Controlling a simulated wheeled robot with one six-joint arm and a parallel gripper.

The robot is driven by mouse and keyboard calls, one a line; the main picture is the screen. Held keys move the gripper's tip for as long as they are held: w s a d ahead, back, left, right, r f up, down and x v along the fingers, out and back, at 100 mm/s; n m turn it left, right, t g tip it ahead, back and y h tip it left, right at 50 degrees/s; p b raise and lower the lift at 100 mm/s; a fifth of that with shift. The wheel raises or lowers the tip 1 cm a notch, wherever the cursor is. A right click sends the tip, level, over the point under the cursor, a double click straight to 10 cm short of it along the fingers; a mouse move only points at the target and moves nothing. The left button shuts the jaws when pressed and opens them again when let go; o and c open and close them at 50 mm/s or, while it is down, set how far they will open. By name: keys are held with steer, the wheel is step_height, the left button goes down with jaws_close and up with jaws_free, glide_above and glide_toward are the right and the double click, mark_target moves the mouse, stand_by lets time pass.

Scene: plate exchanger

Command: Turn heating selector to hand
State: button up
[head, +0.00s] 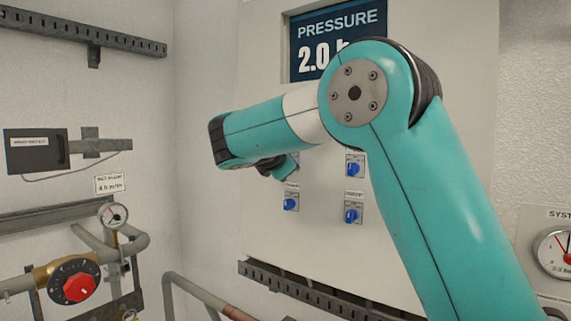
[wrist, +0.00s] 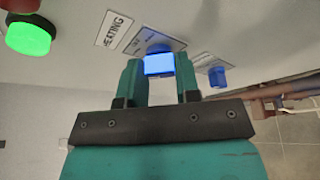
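The heating selector (wrist: 159,65) is a blue knob on a small metal plate on the cabinet face. A white label reading HEATING (wrist: 115,28) is beside it in the wrist view. My gripper (wrist: 161,70) has its two teal fingers apart, one on each side of the knob. A thin gap seems to show at the sides, but firm contact cannot be ruled out. In the head view my wrist and arm hide most of this selector and the fingertips.
Another blue selector (wrist: 217,76) is close to the right finger. A lit green button (wrist: 30,36) is at the upper left of the wrist view. In the head view, more blue selectors (head: 291,203) (head: 352,215) are below on the cabinet, above a slotted rail (head: 305,290).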

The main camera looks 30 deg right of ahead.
steer(key=o, duration=0.4)
steer(key=shift+a, duration=0.1)
steer(key=b+v, duration=0.3)
steer(key=v, duration=0.9)
steer(key=shift+b, duration=0.4)
